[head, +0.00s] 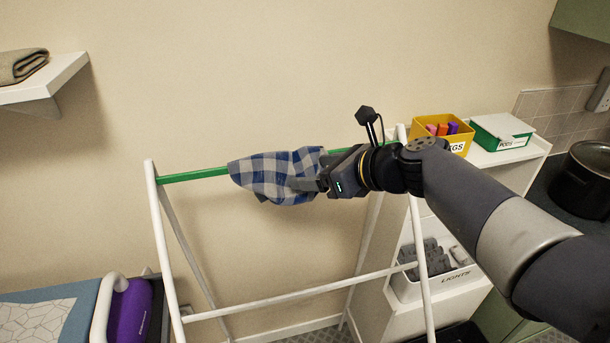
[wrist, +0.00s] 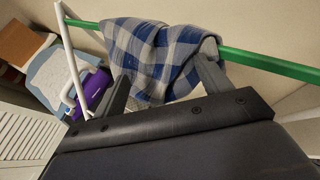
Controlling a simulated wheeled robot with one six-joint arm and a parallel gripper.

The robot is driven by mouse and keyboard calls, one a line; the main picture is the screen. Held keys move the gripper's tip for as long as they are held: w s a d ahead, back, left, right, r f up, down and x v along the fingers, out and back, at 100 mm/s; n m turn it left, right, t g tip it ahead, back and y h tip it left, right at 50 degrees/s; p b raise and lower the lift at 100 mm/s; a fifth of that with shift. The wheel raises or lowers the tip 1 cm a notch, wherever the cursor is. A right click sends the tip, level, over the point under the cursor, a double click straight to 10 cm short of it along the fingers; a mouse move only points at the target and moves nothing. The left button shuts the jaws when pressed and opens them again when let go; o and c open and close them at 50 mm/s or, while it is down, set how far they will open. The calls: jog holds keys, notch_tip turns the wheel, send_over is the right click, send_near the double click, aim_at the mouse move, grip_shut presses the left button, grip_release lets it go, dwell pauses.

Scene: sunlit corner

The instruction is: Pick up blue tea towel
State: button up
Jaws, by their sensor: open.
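The blue tea towel (head: 275,176) is blue, grey and white checked and hangs bunched over the green top rail (head: 195,174) of a white drying rack. My gripper (head: 306,184) is at the right part of the towel in the head view. In the wrist view the towel (wrist: 158,58) lies ahead of and between the two fingers of my gripper (wrist: 165,85). The fingers are apart, one on each side of the towel's lower part. The right finger looks very close to the cloth; I cannot tell whether it touches.
The rack's white frame (head: 164,245) stands before a beige wall. A purple iron (head: 131,311) stands at lower left.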

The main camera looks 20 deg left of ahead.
jog(key=shift+a+f, duration=0.1)
jog(key=shift+a, duration=0.15)
jog(key=shift+w+a+f, duration=0.1)
jog(key=shift+a+f, duration=0.05)
jog(key=shift+a, duration=0.05)
jog(key=shift+c, duration=0.3)
jog(key=c, duration=1.5)
jog(key=shift+r+p, duration=0.3)
grip_shut()
notch_tip(320, 180, up, 12)
jog(key=p, duration=0.6)
jog(key=shift+f+p, duration=0.25)
jog(key=shift+p, duration=0.15)
notch_tip(320, 180, up, 18)
